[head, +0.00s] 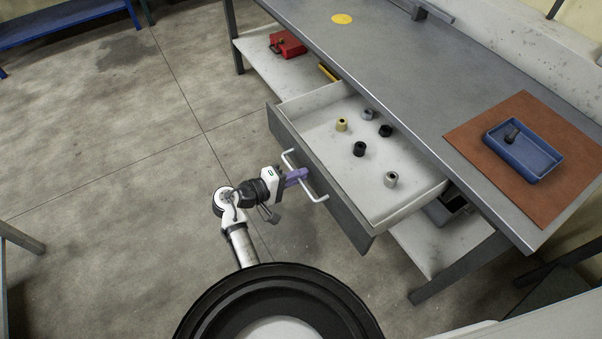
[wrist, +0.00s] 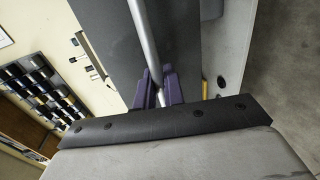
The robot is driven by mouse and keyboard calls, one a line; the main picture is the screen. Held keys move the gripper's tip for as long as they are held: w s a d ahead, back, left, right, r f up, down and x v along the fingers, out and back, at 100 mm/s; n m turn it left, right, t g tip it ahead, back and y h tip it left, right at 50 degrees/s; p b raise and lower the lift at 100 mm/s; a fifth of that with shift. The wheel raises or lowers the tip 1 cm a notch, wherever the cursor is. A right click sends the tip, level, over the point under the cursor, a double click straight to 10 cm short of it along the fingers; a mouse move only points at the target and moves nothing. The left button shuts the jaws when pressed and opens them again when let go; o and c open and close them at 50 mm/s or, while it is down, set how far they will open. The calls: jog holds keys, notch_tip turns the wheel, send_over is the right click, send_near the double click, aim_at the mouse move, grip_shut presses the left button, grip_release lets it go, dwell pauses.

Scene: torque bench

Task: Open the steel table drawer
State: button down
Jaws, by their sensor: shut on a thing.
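The steel table (head: 420,95) has a grey top, and its drawer (head: 415,207) stands pulled out toward me. The drawer's grey front (head: 345,212) carries a white bar handle (head: 318,197). My gripper (head: 300,177), with purple fingers, is shut on this handle near its middle. In the wrist view the fingers (wrist: 159,88) close around the handle bar (wrist: 143,35). Inside the drawer lie several small sockets, including a yellowish one (head: 341,125), a black one (head: 360,149) and a silver one (head: 391,179).
On the tabletop are a brown mat (head: 480,140) with a blue tray (head: 545,165) holding a dark piece, and a yellow disc (head: 342,19). A red toolbox (head: 288,44) sits on the lower shelf (head: 262,58). The concrete floor left of my arm is clear.

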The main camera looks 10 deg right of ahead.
jog(key=c, duration=1.8)
grip_release()
jog(key=shift+c, duration=0.2)
jog(key=b+v, duration=0.3)
jog(key=v, duration=1.1)
jog(key=shift+f, duration=0.1)
